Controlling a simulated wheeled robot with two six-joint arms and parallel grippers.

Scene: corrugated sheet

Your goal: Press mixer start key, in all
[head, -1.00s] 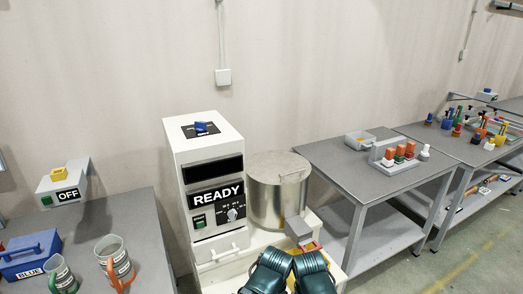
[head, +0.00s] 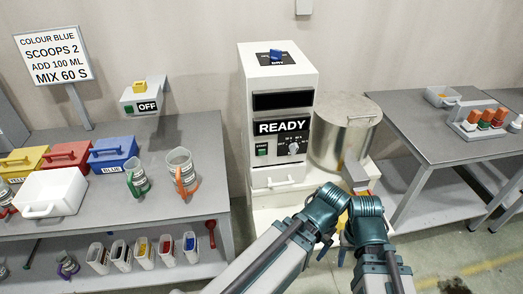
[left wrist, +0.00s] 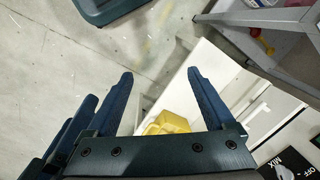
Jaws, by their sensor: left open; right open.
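The mixer (head: 247,112) is a tall white cabinet with a lit READY display (head: 282,127). Its green START key (head: 262,149) is on the front below the display, beside a dial (head: 293,147). A blue knob (head: 276,57) sits on its top. In the head view my two arms reach in from the bottom, low in front of the mixer. My right gripper (head: 344,254) is open, small and partly hidden by my arms. My left gripper (left wrist: 160,85) is open and empty in the left wrist view. Neither gripper appears to touch the START key.
A metal drum (head: 340,135) stands right of the mixer. A sign (head: 54,56) reads COLOUR BLUE, SCOOPS 2, ADD 100 ML, MIX 60 S. Another table (head: 430,135) stands right.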

